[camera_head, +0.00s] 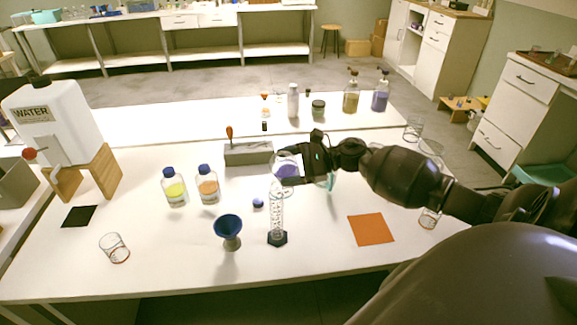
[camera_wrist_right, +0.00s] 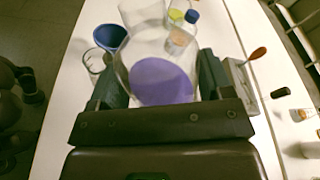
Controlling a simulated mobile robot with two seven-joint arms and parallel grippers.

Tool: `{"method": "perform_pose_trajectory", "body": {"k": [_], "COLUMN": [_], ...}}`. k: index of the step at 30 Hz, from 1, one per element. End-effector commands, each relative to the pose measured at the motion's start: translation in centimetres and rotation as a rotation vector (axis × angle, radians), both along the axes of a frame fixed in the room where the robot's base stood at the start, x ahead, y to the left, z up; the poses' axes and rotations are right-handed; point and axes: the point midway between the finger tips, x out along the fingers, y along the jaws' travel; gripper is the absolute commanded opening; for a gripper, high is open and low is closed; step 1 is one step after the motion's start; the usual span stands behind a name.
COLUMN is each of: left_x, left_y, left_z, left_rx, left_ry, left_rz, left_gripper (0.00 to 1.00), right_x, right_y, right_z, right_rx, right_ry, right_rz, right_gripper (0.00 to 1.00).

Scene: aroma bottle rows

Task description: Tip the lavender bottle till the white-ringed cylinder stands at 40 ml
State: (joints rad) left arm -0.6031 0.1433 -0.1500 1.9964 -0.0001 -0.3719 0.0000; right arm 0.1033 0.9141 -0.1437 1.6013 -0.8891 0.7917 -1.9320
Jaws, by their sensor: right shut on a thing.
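The lavender bottle (camera_head: 287,171), clear glass with purple liquid, is held tilted above the table in my right gripper (camera_head: 308,168). In the right wrist view the bottle (camera_wrist_right: 162,82) sits between both fingers, its purple liquid pooled on the near side. The clear graduated cylinder (camera_head: 277,212) stands upright on a dark blue foot, just below the bottle. I see no clear purple level in it, and its markings and ring are too small to read. The bottle's mouth and the cylinder's top overlap in the head view. My left gripper is not in view.
A blue funnel (camera_head: 228,228) stands left of the cylinder, a small blue cap (camera_head: 258,203) behind it. Yellow (camera_head: 175,188) and orange (camera_head: 208,185) bottles stand farther left. An orange mat (camera_head: 371,229) lies right. Beakers stand at front left (camera_head: 115,248) and right (camera_head: 429,218).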

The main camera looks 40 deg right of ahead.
Motion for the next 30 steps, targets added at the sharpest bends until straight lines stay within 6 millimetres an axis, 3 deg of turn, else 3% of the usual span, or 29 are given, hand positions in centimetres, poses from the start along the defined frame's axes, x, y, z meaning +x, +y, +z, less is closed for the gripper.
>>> {"method": "perform_pose_trajectory", "body": {"k": [30], "left_x": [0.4], "left_y": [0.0], "left_z": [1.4], "left_rx": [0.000], "left_ry": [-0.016], "left_rz": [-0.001], "left_gripper": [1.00], "right_x": [-0.1], "right_y": [0.3], "right_z": [1.0], "right_rx": [-0.050], "right_ry": [-0.034], "right_rz": [0.000], "right_gripper": [0.38]}}
